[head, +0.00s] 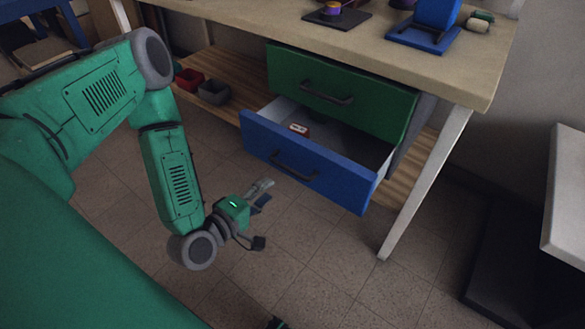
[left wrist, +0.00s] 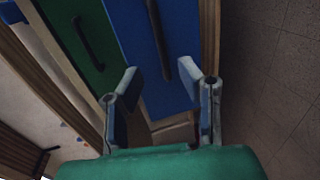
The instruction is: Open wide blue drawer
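The wide blue drawer (head: 310,165) is pulled out of the unit under the workbench, and its inside shows. Its dark bar handle (head: 295,167) is on the front face. A small white and red item (head: 299,129) lies inside. My left gripper (head: 262,217) is in front of and below the drawer front, apart from the handle. In the left wrist view the fingers (left wrist: 165,88) are spread with nothing between them, and the blue drawer (left wrist: 150,50) and its handle (left wrist: 159,42) lie beyond. My right gripper is not clearly seen.
A shut green drawer (head: 345,88) with a dark handle sits above the blue one. The workbench top (head: 440,70) carries a blue stand (head: 423,35). A bench leg (head: 425,185) stands right of the drawer. Small bins (head: 214,91) sit on the lower shelf. Tiled floor in front is clear.

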